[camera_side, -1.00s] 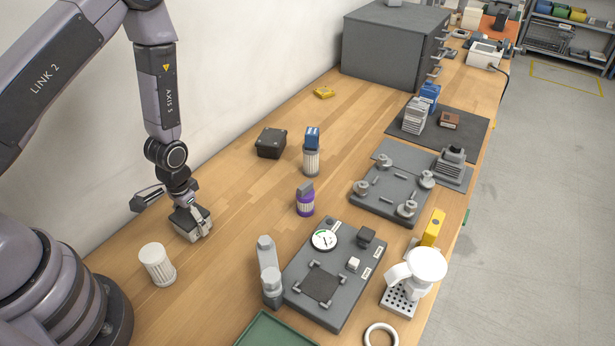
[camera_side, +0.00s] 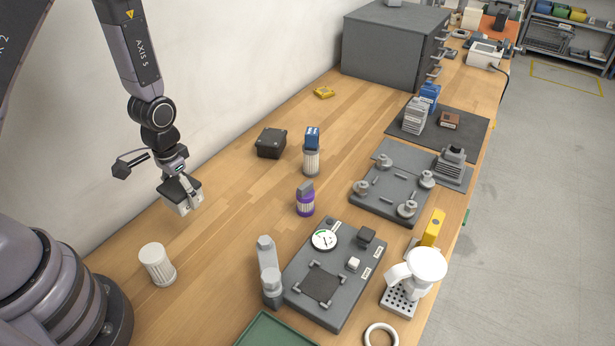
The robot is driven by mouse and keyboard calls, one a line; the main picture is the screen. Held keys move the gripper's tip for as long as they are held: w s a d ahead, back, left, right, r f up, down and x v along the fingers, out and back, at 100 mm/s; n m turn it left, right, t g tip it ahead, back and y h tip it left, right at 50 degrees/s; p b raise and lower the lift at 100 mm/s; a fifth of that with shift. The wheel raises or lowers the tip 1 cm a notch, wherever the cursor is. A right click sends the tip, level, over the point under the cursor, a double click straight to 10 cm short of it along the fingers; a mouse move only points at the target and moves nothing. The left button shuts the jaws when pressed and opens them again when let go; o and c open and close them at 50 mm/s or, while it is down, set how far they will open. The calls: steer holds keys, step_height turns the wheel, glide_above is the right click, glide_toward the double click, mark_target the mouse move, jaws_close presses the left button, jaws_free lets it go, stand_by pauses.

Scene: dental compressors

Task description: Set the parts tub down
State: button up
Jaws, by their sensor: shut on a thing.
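The parts tub (camera_side: 181,205), a small pale grey-white box, is in my gripper (camera_side: 187,196) at the left of the side view. My gripper is shut on it from above, and the dark fingers cover its upper part. The tub appears held above the wooden bench, near the wall; the exact gap beneath it is hard to judge.
A white ribbed cylinder (camera_side: 157,264) stands on the bench (camera_side: 225,240) below the tub in the picture. A black box (camera_side: 271,143), a purple-banded bottle (camera_side: 305,200) and a grey bottle (camera_side: 267,258) stand to the right. Bare bench lies between them.

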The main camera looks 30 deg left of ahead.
steer(key=d+r, duration=0.4)
steer(key=r, duration=0.1)
glide_above(254, 201)
step_height(254, 201, down, 10)
steer(key=shift+s, duration=0.1)
steer(key=shift+f, duration=1.6)
steer(key=shift+f, duration=0.15)
steer(key=o, duration=1.2)
